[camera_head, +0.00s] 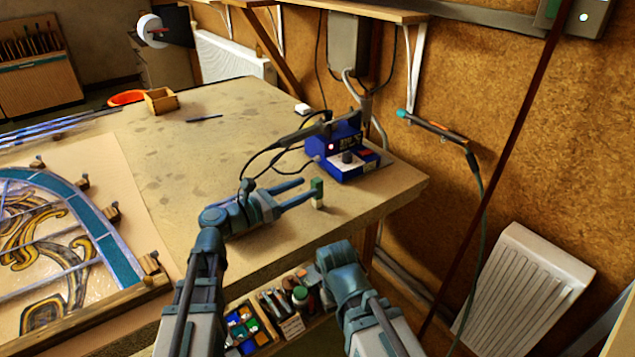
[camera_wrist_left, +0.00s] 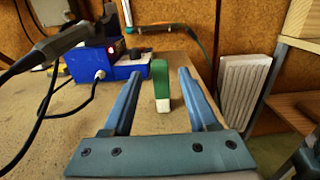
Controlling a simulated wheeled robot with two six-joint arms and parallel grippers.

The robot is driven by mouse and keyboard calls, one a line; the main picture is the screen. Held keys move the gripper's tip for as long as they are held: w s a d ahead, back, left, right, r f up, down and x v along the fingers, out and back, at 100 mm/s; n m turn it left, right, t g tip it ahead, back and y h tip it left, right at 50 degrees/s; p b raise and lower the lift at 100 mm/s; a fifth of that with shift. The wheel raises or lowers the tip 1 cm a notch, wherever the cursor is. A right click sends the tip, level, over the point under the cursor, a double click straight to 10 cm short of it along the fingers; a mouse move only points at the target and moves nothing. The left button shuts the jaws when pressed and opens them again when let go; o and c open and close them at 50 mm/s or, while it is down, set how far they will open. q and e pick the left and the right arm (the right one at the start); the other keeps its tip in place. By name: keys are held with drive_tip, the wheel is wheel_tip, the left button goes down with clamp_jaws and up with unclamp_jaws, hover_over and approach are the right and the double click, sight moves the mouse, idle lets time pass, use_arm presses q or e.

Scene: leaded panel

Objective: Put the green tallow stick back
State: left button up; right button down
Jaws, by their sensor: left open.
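The green tallow stick (camera_head: 317,190) stands upright on the bench near its right edge, green above and pale at the foot. In the left wrist view the stick (camera_wrist_left: 160,84) is between the two fingers, nearer their tips, with gaps on both sides. My left gripper (camera_head: 308,190) is open around it; its fingers also show in the left wrist view (camera_wrist_left: 157,85). My right arm comes in at the bottom of the head view, but its gripper fingers do not show.
A blue soldering station (camera_head: 345,152) with cables stands just behind the stick. The leaded panel (camera_head: 60,245) lies at the left. An open wooden box (camera_head: 161,101) sits at the back. A shelf with jars and small goods (camera_head: 290,300) is below the bench edge. The bench middle is mostly clear.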

use_arm(q)
drive_tip(key=shift+v, duration=2)
